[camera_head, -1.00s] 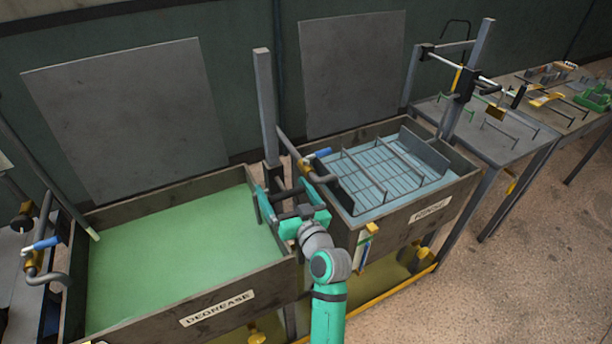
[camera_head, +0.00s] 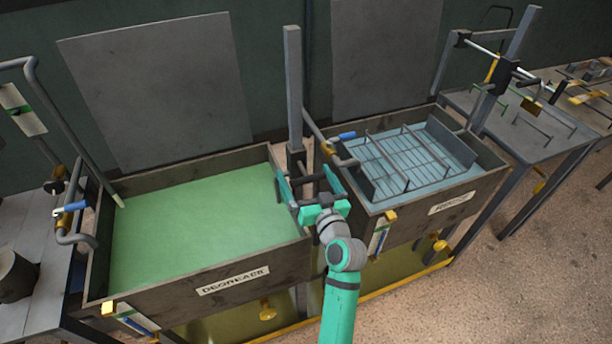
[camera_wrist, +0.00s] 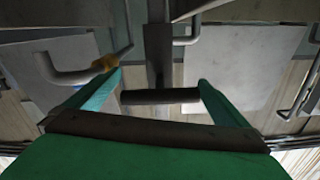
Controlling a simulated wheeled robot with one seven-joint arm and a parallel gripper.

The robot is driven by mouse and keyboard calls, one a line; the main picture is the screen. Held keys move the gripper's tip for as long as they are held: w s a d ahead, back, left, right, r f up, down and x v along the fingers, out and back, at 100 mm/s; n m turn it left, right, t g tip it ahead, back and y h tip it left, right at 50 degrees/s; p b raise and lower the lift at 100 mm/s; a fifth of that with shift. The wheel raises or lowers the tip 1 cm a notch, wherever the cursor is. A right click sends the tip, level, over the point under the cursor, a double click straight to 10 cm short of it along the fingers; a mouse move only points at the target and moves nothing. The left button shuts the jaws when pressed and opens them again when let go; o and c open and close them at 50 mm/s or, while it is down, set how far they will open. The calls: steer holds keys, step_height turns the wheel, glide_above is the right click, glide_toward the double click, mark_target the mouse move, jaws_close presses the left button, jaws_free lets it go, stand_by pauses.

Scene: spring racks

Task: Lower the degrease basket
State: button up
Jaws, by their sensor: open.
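The degrease tank (camera_head: 180,294) holds flat green liquid (camera_head: 190,215). No basket shows in or above it; whether one is under the liquid I cannot tell. A grey upright post (camera_head: 293,90) stands behind the gap between the two tanks. My gripper (camera_head: 304,176) is open at the foot of this post, by the degrease tank's right end. In the wrist view my gripper (camera_wrist: 160,80) has its fingers on either side of a dark crosswise bar (camera_wrist: 160,96) in front of the post. Contact with the bar cannot be told.
The rinse tank (camera_head: 445,222) with blue liquid and a wire basket (camera_head: 405,160) stands right of my gripper. Bent pipes with blue-handled valves (camera_head: 70,208) rise at the tanks' left ends. A metal table (camera_head: 530,125) stands at the right, beside open floor (camera_head: 500,275).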

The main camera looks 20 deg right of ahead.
steer(key=s, duration=1)
steer(key=shift+s, duration=0.3)
steer(key=shift+d, duration=0.15)
